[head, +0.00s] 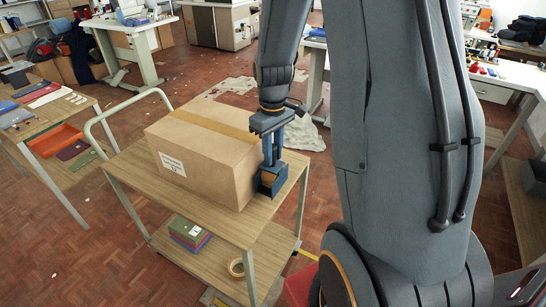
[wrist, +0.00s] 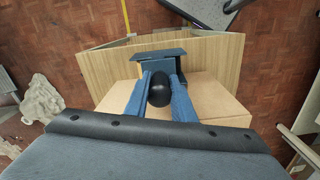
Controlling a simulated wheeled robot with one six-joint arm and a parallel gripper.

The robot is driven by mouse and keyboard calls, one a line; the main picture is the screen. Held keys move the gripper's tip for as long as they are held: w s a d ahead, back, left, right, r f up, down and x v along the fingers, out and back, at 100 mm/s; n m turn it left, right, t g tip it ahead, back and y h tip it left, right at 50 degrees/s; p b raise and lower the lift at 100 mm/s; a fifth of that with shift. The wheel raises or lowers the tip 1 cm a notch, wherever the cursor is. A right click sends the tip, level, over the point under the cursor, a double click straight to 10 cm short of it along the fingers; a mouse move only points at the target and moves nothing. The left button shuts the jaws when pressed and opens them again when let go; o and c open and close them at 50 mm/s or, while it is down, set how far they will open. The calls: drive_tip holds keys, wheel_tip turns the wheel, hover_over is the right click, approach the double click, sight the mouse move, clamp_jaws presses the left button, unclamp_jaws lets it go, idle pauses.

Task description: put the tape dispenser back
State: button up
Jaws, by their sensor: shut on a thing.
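The tape dispenser (head: 272,182) is a dark blue body next to the right end of a large taped cardboard box (head: 205,155) on the cart's upper shelf (head: 232,229). My gripper (head: 272,163) points down and is shut on it from above. In the wrist view, the blue fingers of my gripper (wrist: 159,88) stand on either side of the dispenser's black rounded grip (wrist: 158,91). The dispenser's flat dark blue body (wrist: 155,69) reaches beyond it, over the wooden shelf. I cannot tell whether its base touches the shelf or hangs just above it.
A table (head: 85,170) with an orange tray (head: 55,140) stands at left. The tiled floor between is clear; pale scraps lie behind.

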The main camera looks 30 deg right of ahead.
drive_tip(key=shift+f, duration=1.05)
drive_tip(key=o, duration=1)
wheel_tip(320, 180, up, 12)
drive_tip(key=shift+f+b, duration=0.15)
drive_tip(key=shift+b, duration=0.9)
drive_tip(key=shift+a, duration=0.1)
drive_tip(key=s+a+f+m, duration=0.1)
drive_tip(key=s+a+f, duration=0.1)
drive_tip(key=s+a, duration=0.1)
drive_tip(key=s+a+f+m, duration=0.1)
drive_tip(key=s+a+f, duration=0.1)
drive_tip(key=s, duration=0.3)
drive_tip(key=s+a+f+m, duration=0.1)
drive_tip(key=s+a, duration=0.3)
drive_tip(key=a, duration=0.1)
drive_tip(key=shift+s+f+m+t, duration=0.4)
